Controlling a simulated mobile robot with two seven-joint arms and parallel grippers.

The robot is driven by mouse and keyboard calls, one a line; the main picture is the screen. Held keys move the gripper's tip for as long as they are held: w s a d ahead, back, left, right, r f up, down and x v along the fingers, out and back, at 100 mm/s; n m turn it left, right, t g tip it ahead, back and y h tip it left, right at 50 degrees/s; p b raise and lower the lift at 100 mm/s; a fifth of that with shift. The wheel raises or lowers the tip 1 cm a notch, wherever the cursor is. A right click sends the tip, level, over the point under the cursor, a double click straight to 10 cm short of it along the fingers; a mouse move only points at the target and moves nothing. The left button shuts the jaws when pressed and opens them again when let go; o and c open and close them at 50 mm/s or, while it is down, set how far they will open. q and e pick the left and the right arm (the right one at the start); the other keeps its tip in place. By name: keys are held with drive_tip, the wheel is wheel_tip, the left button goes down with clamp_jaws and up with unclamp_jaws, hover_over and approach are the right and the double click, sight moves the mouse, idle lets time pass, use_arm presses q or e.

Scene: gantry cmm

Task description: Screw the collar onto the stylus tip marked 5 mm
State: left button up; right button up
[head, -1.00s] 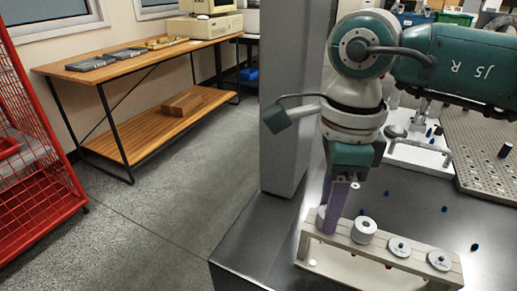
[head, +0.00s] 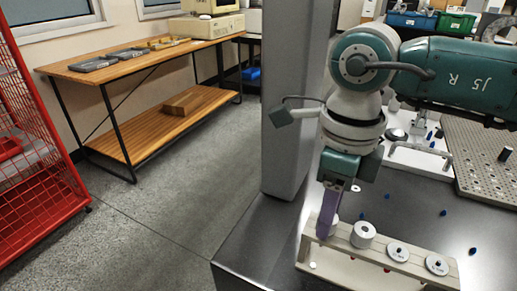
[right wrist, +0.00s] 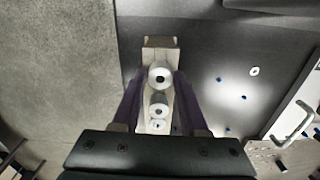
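A pale rack (head: 309,241) stands at the front of the dark table. It carries two plain white collars, one at the left end (head: 336,226) and one beside it (head: 363,235). Two flat white discs, left (head: 398,251) and right (head: 437,265), bear dark print too small to read. Red tips show below the rack. My right gripper (head: 324,233) points down at the left end, its purple finger partly hiding the end collar. In the right wrist view its fingers (right wrist: 160,85) stand apart on either side of a collar (right wrist: 160,75); contact is unclear. My left gripper is out of view.
Several small blue pieces (head: 444,212) lie on the table right of the rack. A white tray with a handle (head: 420,160) and a perforated plate (head: 485,150) stand behind. A grey column (head: 292,120) rises left of my right arm.

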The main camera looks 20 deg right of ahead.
drive_tip(key=o, duration=0.4)
drive_tip(key=shift+c, duration=0.2)
wheel_tip(320, 180, up, 10)
drive_tip(key=p, duration=0.1)
idle(0.5)
